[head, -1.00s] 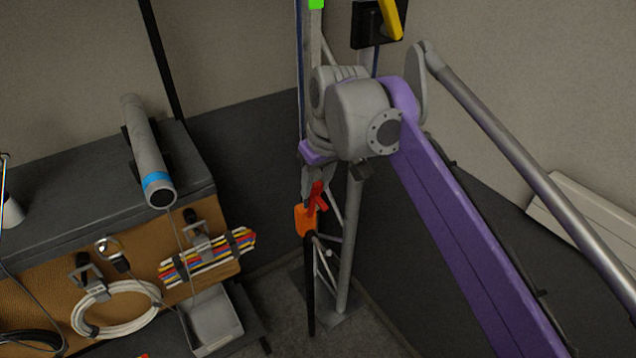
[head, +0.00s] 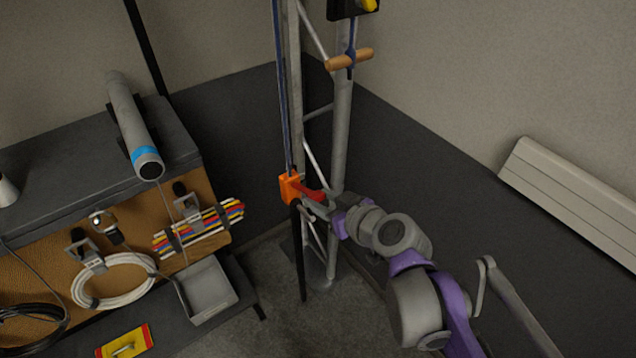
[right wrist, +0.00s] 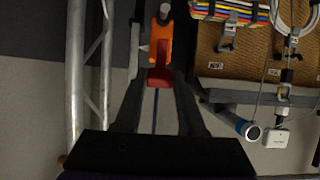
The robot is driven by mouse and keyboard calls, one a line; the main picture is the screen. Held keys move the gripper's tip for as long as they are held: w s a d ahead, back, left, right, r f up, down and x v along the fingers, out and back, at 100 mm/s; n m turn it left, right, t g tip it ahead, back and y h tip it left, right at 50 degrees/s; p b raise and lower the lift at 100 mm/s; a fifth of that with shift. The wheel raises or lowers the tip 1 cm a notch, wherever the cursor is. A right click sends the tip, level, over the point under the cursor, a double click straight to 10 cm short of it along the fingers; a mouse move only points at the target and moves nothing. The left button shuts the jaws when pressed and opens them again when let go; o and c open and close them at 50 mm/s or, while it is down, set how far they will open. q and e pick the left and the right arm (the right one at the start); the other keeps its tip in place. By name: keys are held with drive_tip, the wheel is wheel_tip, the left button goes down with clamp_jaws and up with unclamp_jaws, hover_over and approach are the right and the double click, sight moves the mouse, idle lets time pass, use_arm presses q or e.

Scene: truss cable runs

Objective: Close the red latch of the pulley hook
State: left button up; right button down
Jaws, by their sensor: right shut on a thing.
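The orange pulley hook (head: 289,188) hangs on a blue rope beside the grey truss. Its red latch (head: 310,192) sticks out to the right from the orange body, sloping slightly down. My right gripper (head: 320,200) comes in from the right and is shut on the red latch. In the right wrist view, the red latch (right wrist: 160,75) sits between the dark fingers, with the orange body (right wrist: 160,45) just beyond it. The latch's seating against the hook is hidden. My left gripper is not in view.
The truss (head: 342,130) stands right behind the hook. A wooden handle (head: 349,59) hangs on a rope above. A workbench with a cork front (head: 60,235), a white cable coil (head: 113,281) and a grey tray (head: 208,290) stands at the left. Floor between is open.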

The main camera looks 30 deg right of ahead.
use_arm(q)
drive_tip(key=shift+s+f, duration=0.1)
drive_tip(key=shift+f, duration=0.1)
use_arm(e)
drive_tip(key=shift+s+f, duration=0.2)
drive_tip(key=shift+f, duration=0.75)
drive_tip(key=shift+s+f, duration=0.2)
drive_tip(key=shift+f, duration=0.75)
drive_tip(key=shift+s+f, duration=0.2)
drive_tip(key=shift+f, duration=0.75)
drive_tip(key=shift+a+f, duration=0.1)
drive_tip(key=shift+c, duration=2.4)
unclamp_jaws()
drive_tip(key=shift+w, duration=0.1)
drive_tip(key=shift+r, duration=0.2)
